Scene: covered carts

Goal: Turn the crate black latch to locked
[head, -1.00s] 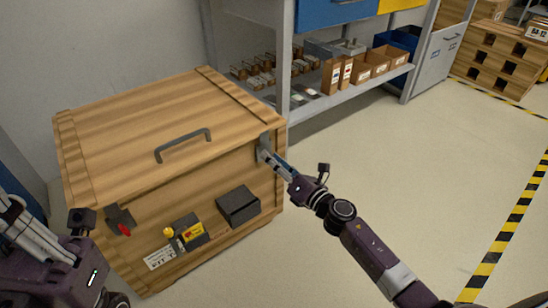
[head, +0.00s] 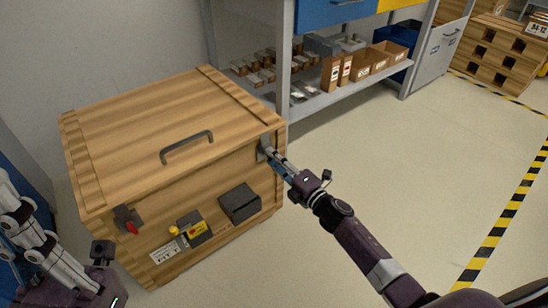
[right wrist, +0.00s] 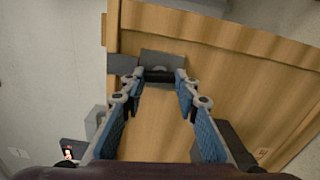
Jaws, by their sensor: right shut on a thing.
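The wooden crate (head: 150,125) stands closed at the left, with a grey handle (head: 187,147) on its lid. The black latch (head: 264,149) is at the upper right of its front face, partly hidden by my gripper. My right gripper (head: 273,155) is shut on this latch. In the right wrist view the two blue-padded fingers (right wrist: 160,82) close on the dark latch bar (right wrist: 163,75) in front of its grey plate. My left gripper (head: 22,245) is at the lower left edge, apart from the crate; its fingertips do not show clearly.
A red-marked latch (head: 128,220), a yellow-knobbed box (head: 193,229) and a dark box (head: 239,203) sit on the crate's front. A shelf (head: 335,97) with cartons stands behind. The floor (head: 430,165) to the right is clear.

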